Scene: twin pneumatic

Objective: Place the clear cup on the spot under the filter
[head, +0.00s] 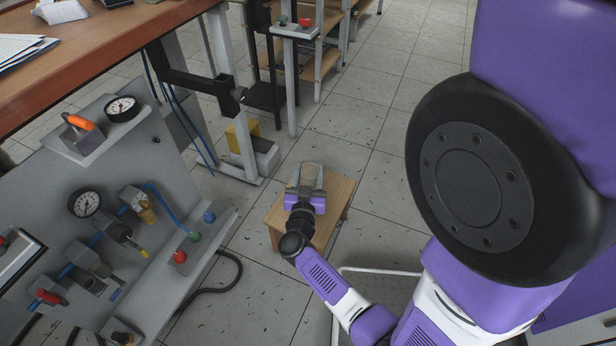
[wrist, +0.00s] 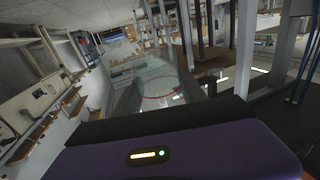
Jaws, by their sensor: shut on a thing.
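My gripper (head: 306,181) is shut on the clear cup (head: 309,172), above or at the small wooden stool (head: 336,208) in the head view. I cannot tell whether the cup touches the stool. In the wrist view the see-through cup (wrist: 158,88) shows beyond the purple gripper body, with a thin reddish ring. A unit with an amber bowl (head: 146,212), possibly the filter, is on the grey panel at the left. The spot under it cannot be made out clearly.
The grey pneumatic panel (head: 130,160) carries gauges, blue hoses and coloured buttons. A wooden workbench (head: 110,40) is at the upper left. A black hose (head: 225,285) lies on the floor. A yellow-topped foot pedal (head: 243,140) stands behind the stool. Tiled floor is open beyond the stool.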

